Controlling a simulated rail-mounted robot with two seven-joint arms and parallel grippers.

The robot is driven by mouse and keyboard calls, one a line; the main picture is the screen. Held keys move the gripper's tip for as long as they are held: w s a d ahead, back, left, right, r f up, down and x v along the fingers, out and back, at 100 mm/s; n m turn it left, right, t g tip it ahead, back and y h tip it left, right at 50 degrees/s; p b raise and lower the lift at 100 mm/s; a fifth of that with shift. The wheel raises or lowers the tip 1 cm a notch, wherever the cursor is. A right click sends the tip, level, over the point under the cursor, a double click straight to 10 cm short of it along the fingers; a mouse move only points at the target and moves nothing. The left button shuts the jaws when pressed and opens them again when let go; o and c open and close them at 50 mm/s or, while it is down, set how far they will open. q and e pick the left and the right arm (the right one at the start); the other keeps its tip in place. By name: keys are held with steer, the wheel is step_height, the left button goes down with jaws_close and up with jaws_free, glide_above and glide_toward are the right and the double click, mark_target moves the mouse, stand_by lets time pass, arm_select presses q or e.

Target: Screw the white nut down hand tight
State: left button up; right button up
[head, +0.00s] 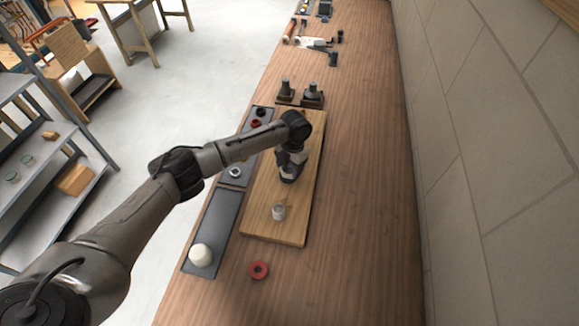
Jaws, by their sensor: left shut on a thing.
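My left gripper (289,174) points down over the middle of the wooden board (262,229). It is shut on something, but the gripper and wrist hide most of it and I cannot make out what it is. A short pale grey cylindrical fitting (278,212) stands on the board, just nearer than the gripper and apart from it. A small whitish ring (235,172) lies in the dark tray left of the board; I cannot tell whether it is the white nut. My right gripper is not in view.
A white rounded piece (201,255) sits in the near dark tray (212,222). A red ring (259,270) lies on the bench (350,200). Dark fittings (312,93) stand beyond the board, with tools (313,43) farther back. The bench's right side is clear up to the wall.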

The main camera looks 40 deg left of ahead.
arm_select(q)
steer(key=o, duration=1.2)
steer(key=shift+r, duration=0.15)
steer(key=shift+r+p, duration=2.35)
steer(key=shift+r, duration=0.05)
